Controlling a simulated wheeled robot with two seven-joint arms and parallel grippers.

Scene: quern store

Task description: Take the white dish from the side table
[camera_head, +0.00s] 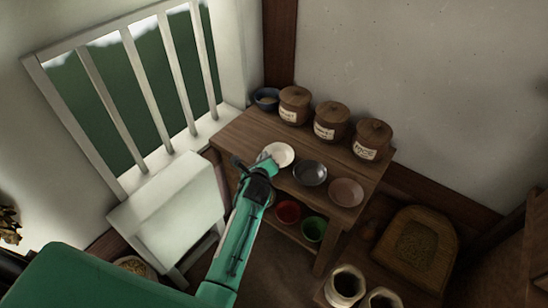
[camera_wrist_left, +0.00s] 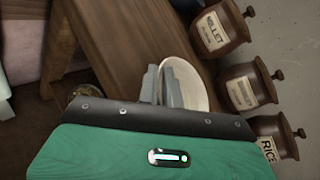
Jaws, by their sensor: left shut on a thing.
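The white dish (camera_head: 279,154) is on the left part of the wooden side table (camera_head: 230,140), in the front row of dishes. My left gripper (camera_head: 266,163) reaches it from the front, with its fingers at the dish's near left rim. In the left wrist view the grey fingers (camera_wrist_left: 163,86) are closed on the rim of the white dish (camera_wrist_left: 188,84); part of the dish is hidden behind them. I cannot tell whether the dish is lifted off the tabletop. My right gripper is in neither view.
A dark grey dish (camera_head: 310,173) and a brown dish (camera_head: 346,192) sit to the right. Three lidded jars (camera_head: 331,121) and a blue bowl (camera_head: 266,98) stand behind. Red (camera_head: 288,211) and green (camera_head: 314,229) bowls are on the lower shelf. A white chair (camera_head: 178,205) stands at left.

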